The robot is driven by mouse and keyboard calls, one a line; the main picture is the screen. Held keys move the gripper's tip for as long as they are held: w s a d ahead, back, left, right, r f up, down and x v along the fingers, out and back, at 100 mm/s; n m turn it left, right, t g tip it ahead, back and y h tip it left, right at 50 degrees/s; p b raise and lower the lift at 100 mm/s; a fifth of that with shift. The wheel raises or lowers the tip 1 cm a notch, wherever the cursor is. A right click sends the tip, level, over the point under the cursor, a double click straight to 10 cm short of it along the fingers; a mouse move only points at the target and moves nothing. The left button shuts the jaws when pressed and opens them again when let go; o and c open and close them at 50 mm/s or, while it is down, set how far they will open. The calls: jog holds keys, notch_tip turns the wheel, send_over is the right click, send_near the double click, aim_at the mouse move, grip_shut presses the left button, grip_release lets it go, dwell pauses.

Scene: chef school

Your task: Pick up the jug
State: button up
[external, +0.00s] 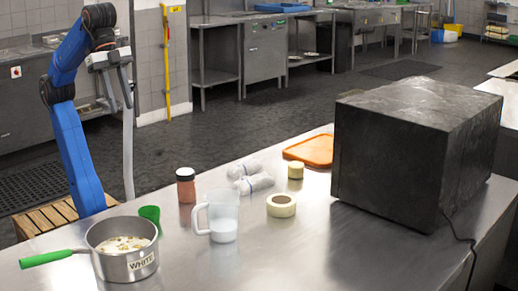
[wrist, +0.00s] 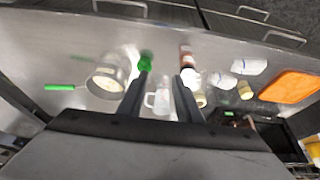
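The jug (external: 223,218) is a translucent white pitcher with a handle on its left. It stands upright on the steel counter, with something white in its bottom. In the wrist view the jug (wrist: 161,98) shows between my two dark fingers, some way beyond them. My gripper (external: 120,108) is raised at the left, well above and apart from the jug. In the wrist view my gripper (wrist: 166,62) has its fingers spread with nothing held between them.
A pot (external: 122,250) with a green handle and a green cup (external: 150,214) stand left of the jug. A red-brown jar (external: 186,187) is behind it. White bundles (external: 252,184), a tape roll (external: 281,206), an orange board (external: 311,151) and a dark box (external: 400,150) are to the right.

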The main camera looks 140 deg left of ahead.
jog(key=w+d, duration=0.1)
jog(key=w, duration=1.3)
send_over(194, 233)
jog(key=s, duration=0.8)
jog(key=shift+f, duration=3.1)
jog(key=x, duration=1.7)
jog(key=shift+w+a+f, duration=0.1)
jog(key=shift+a+f, duration=0.05)
jog(key=shift+a, duration=0.1)
jog(key=shift+c, duration=0.5)
grip_shut()
